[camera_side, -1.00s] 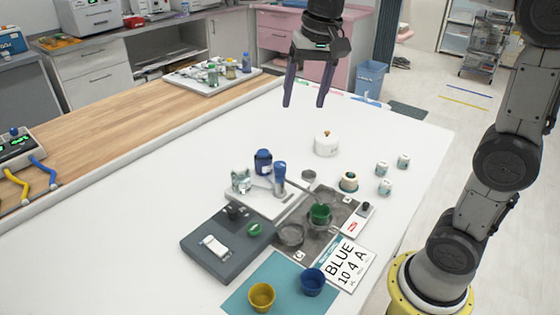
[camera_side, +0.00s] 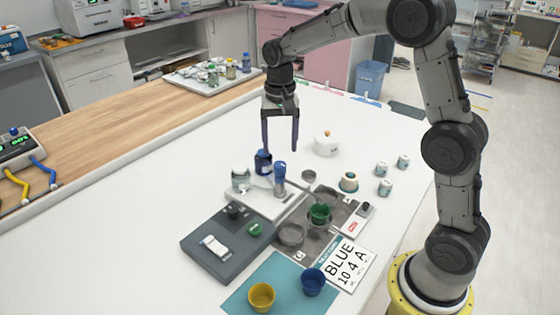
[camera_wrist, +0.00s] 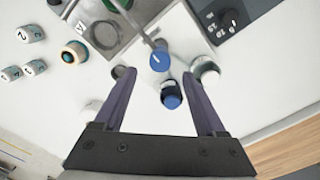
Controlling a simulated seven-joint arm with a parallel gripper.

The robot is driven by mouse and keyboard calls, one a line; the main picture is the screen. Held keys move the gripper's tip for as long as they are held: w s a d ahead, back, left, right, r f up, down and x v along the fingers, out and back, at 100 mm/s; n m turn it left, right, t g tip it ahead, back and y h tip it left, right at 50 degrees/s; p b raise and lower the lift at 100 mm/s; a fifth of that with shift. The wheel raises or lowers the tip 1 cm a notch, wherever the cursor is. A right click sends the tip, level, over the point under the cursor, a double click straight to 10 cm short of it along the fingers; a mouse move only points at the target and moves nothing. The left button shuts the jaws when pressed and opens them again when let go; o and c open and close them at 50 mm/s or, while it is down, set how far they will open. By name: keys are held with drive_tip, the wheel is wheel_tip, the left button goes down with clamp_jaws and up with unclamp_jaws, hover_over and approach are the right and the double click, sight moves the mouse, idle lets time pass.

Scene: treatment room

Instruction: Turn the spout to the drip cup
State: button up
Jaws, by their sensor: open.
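My gripper (camera_side: 280,149) is open and points down above the white plate (camera_side: 267,203), with nothing between its fingers. A blue-topped post (camera_side: 279,179) stands upright on the plate. In the wrist view its blue top (camera_wrist: 160,59) lies just ahead of the fingertips (camera_wrist: 156,78), with a grey bar, which looks like the spout (camera_wrist: 144,30), reaching from it toward the metal tray. A blue-capped bottle (camera_side: 263,164) and a glass jar (camera_side: 241,181) stand beside the post. A green cup (camera_side: 319,214) sits on the tray (camera_side: 308,247); I cannot tell which vessel is the drip cup.
A dark control box (camera_side: 222,258) is at the front left. A teal mat (camera_side: 282,286) holds a yellow cup (camera_side: 261,298) and a blue cup (camera_side: 313,282). A card (camera_side: 347,263) reads "BLUE 10 4 A". Small white jars (camera_side: 385,187) and a lidded pot (camera_side: 326,146) stand to the right.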

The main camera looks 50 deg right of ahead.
sight(280, 164)
wheel_tip(280, 164, down, 6)
drive_tip(key=shift+r, duration=0.1)
idle(0.4)
clamp_jaws()
idle(1.2)
